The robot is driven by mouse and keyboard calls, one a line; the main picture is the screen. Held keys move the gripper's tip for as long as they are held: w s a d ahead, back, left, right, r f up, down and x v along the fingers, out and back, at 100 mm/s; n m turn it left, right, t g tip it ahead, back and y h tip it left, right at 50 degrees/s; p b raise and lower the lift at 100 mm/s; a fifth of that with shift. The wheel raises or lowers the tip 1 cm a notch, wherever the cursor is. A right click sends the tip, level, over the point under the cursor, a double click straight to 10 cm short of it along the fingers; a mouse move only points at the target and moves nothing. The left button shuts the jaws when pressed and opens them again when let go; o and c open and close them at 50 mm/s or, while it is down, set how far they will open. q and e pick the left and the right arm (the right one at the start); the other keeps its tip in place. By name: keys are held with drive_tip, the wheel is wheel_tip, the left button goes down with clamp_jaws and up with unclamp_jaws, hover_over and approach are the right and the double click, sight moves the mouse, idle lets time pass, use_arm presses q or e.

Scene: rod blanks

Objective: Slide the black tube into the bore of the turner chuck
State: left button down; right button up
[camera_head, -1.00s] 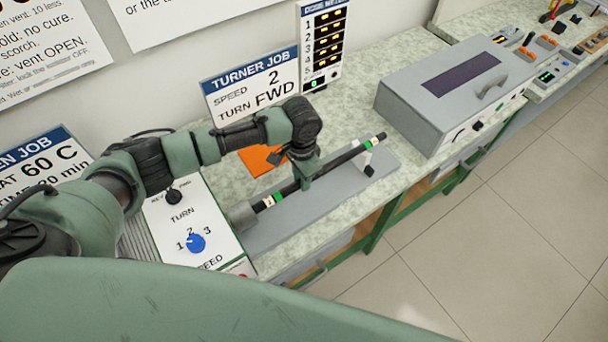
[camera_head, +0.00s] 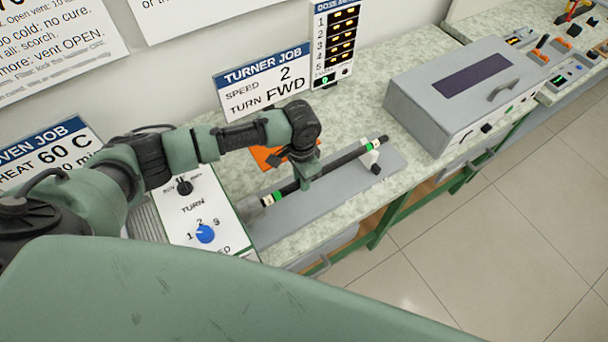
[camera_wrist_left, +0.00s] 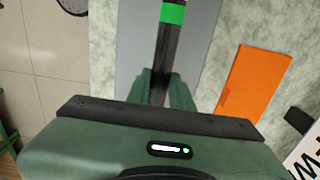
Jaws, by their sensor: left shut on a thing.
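The black tube (camera_head: 333,163) has green and white bands near both ends and lies slanted above a grey base plate (camera_head: 345,190). My left gripper (camera_head: 303,183) is shut on it around mid-length; the left wrist view also shows the tube (camera_wrist_left: 164,55) between the fingers (camera_wrist_left: 160,92). The turner chuck (camera_head: 250,210) is the grey cylinder at the plate's lower left. The tube's lower-left end is at the chuck's face, in line with it; how deep it sits in the bore I cannot tell. My right gripper is not in view.
A small stand (camera_head: 371,158) is under the tube's far end. An orange sheet (camera_head: 266,157) lies behind the tube. The turner panel (camera_head: 196,222) with a blue knob is left of the chuck. A grey lidded box (camera_head: 440,115) stands farther right.

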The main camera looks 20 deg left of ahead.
use_arm(q)
drive_tip(key=shift+s+a+r+p, duration=0.1)
drive_tip(key=shift+s+a+p, duration=0.5)
drive_tip(key=shift+s+p, duration=0.15)
drive_tip(key=c, duration=1.2)
unclamp_jaws()
drive_tip(key=shift+o, duration=0.2)
wheel_tip(320, 180, up, 8)
drive_tip(key=shift+s+f+b, duration=0.1)
drive_tip(key=shift+f+b, duration=0.05)
drive_tip(key=shift+b, duration=0.9)
